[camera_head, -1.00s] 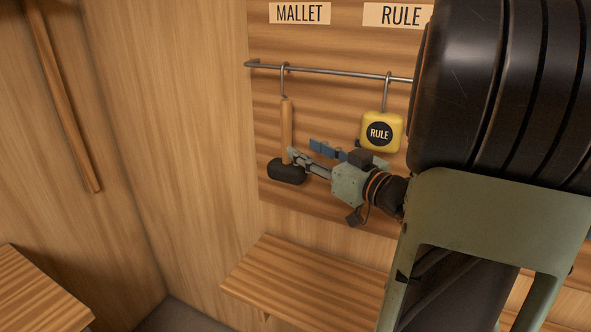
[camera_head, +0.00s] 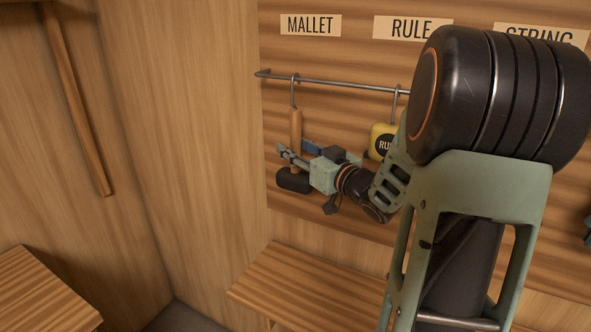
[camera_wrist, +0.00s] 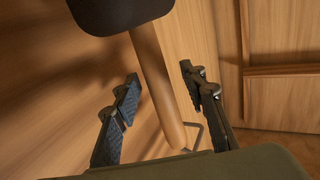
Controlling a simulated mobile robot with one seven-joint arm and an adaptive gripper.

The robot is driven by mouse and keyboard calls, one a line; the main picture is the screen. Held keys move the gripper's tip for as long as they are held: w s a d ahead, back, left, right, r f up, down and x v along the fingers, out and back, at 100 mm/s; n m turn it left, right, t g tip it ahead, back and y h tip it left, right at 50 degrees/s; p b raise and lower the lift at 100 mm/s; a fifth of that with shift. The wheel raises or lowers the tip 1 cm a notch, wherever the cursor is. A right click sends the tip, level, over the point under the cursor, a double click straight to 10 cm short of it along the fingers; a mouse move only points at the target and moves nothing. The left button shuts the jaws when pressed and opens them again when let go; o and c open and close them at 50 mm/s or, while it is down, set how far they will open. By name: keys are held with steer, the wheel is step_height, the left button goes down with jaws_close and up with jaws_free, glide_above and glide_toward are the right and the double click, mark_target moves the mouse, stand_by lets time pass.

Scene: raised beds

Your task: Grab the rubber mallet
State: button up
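The rubber mallet has a wooden handle (camera_head: 296,124) and a black head (camera_head: 293,181). It hangs head down from a hook on the rail, under the MALLET label (camera_head: 310,25). My gripper (camera_head: 293,149) is at the lower handle, just above the head. In the wrist view, my gripper (camera_wrist: 160,74) is open, with one dark finger on each side of the handle (camera_wrist: 157,85). Gaps show between the handle and both fingers. The black head (camera_wrist: 118,12) is at the top edge of that view, partly cut off.
A yellow rule (camera_head: 381,140) hangs from the rail (camera_head: 345,84) to the right, partly hidden by my arm. A wooden shelf (camera_head: 300,285) lies below the board. A wooden side wall (camera_head: 180,120) stands to the left, with free room before it.

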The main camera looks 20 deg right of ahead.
steer(key=shift+c, duration=0.7)
jaws_close()
steer(key=shift+w+r, duration=0.1)
steer(key=shift+r, duration=0.15)
